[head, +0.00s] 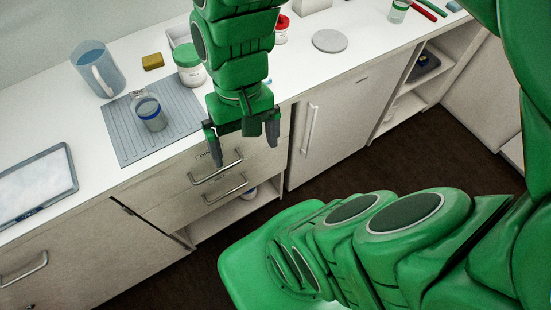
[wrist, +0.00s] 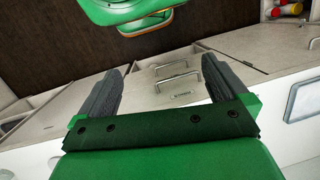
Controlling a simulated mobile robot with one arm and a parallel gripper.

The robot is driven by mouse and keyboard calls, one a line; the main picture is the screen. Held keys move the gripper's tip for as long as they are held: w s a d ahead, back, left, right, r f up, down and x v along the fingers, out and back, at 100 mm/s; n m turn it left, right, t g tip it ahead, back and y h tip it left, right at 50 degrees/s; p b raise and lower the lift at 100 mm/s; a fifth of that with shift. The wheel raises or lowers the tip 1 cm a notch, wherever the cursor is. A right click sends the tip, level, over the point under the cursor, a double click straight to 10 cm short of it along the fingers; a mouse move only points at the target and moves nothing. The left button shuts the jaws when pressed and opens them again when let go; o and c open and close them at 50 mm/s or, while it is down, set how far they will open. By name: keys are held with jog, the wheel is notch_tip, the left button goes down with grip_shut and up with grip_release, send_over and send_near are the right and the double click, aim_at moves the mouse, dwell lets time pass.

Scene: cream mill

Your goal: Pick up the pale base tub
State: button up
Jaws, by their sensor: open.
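My gripper (head: 244,146) is open and empty, pointing down in front of the drawer fronts below the counter's front edge. In the wrist view its two dark fingers (wrist: 159,64) stand wide apart with only drawer fronts and handles behind them. A white tub with a green lid (head: 189,66) stands upright on the counter behind my arm. A tub with a red lid (head: 282,30) stands farther right, partly hidden by my arm. I cannot tell which is the pale base tub.
On the counter are a grey ribbed mat (head: 120,138) with a blue-banded clear jar (head: 151,114), a jug (head: 98,70), a yellow block (head: 153,62), a tray (head: 36,184) and a round grey disc (head: 330,40). Drawer handles (head: 218,170) project below the counter edge.

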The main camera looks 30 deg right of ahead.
jog(key=w+a+m+y, duration=0.3)
jog(key=w+a+m, duration=0.1)
jog(key=w, duration=0.5)
jog(key=m+t+y, duration=0.4)
jog(key=m+y, duration=0.3)
jog(key=m, duration=0.5)
send_over(191, 52)
jog(key=s+a, duration=0.3)
jog(key=s, duration=0.6)
jog(key=f, duration=0.2)
jog(key=shift+w+d+f+m+t+y, duration=0.15)
jog(key=shift+w+d+f+m+t, duration=0.6)
jog(key=shift+w+d+m, duration=0.4)
jog(key=shift+w+d+f+m+t+y, duration=0.2)
jog(key=shift+w+d+f+m+t, duration=0.3)
jog(key=shift+w+d+f+m, duration=0.65)
jog(key=shift+w+d+f+m+t+y, duration=0.15)
jog(key=shift+w+d+f+m+t, duration=0.5)
jog(key=shift+w, duration=0.85)
jog(key=x, duration=0.3)
jog(key=shift+w+f+m, duration=0.15)
jog(key=shift+f+m, duration=0.1)
jog(key=shift+x, duration=0.85)
jog(key=shift+r, duration=0.1)
jog(key=shift+c, duration=0.2)
